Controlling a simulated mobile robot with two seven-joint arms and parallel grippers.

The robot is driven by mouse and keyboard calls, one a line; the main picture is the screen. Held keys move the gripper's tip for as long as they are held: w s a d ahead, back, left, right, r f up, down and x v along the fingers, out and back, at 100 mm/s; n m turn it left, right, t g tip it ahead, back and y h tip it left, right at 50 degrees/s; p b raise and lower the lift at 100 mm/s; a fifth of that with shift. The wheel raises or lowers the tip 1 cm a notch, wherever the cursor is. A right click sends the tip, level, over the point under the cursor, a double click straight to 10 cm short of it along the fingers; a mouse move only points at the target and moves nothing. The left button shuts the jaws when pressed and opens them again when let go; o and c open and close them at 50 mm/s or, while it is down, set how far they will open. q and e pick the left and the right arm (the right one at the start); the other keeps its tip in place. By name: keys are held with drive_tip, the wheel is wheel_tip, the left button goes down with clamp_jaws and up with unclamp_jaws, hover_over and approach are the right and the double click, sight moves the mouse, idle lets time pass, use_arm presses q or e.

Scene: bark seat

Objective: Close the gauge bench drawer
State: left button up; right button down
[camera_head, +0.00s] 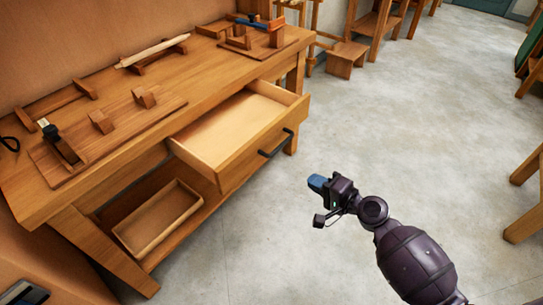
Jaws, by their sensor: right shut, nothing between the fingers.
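The gauge bench (166,84) is a wooden workbench against the left wall. Its drawer (225,139) is pulled out towards the open floor and looks empty inside. A dark bar handle (276,143) is on the drawer front. My right gripper (317,183), with blue fingertips, is shut and empty. It is in the air over the floor, to the right of and below the handle in the picture, apart from the drawer. My left gripper is not in view.
Wooden jigs and a pale rod (154,50) lie on the bench top. An open wooden tray (158,218) sits on the lower shelf. Other wooden furniture (346,58) stands at the back, and a wooden leg (526,165) shows at the right edge. The concrete floor (400,120) between is clear.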

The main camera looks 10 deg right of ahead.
drive_tip(key=b+x, duration=0.1)
drive_tip(key=x, duration=1.3)
drive_tip(key=shift+a+m, duration=0.2)
drive_tip(key=shift+m, duration=0.2)
drive_tip(key=shift+s, duration=0.15)
drive_tip(key=shift+a, duration=0.1)
